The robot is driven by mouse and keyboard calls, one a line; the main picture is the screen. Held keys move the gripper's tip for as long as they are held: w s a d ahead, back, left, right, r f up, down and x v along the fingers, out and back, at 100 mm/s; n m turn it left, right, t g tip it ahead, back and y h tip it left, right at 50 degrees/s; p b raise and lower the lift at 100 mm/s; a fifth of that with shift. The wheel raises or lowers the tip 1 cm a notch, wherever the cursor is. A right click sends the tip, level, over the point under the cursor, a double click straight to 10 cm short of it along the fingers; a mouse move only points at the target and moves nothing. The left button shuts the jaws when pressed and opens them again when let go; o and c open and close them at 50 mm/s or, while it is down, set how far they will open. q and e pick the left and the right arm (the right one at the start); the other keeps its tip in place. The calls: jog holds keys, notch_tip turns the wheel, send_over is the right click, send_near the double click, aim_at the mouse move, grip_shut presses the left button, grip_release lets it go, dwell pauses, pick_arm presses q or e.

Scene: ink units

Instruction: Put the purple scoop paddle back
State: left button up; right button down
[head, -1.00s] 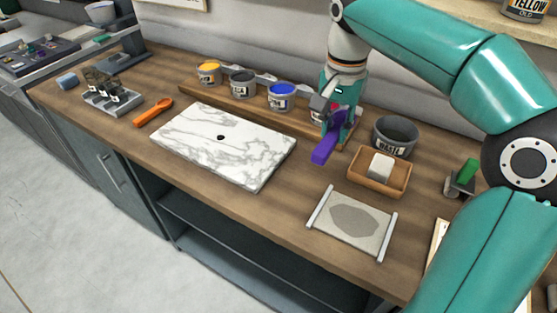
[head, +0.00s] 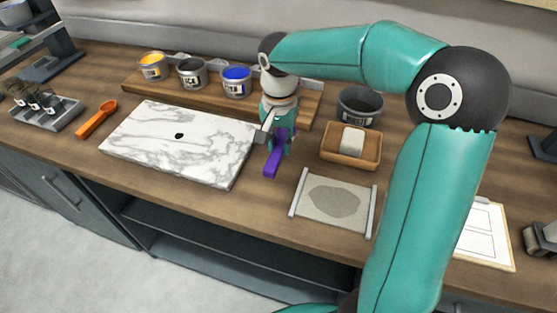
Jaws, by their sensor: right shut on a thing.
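The purple scoop paddle (head: 274,160) is in my right gripper (head: 278,138), which is shut on it. It points down toward the front, just right of the marble slab (head: 160,152). It looks to be above the bench, but I cannot tell the exact gap. The wooden rack (head: 307,108) runs behind the gripper, and its right end is partly hidden by my arm. My left gripper is not in view.
The waste pot (head: 360,106) and a wooden tray (head: 351,158) with a white block stand right of the gripper. A grey mat (head: 333,202) lies in front. A white sheet (head: 485,235) lies at right.

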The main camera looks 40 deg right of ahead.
aim_at(280, 168)
jog(key=shift+f, duration=3)
jog(key=c, duration=1)
grip_release()
notch_tip(280, 168, up, 12)
jog(key=shift+s+a+r, duration=0.1)
jog(key=shift+s, duration=0.05)
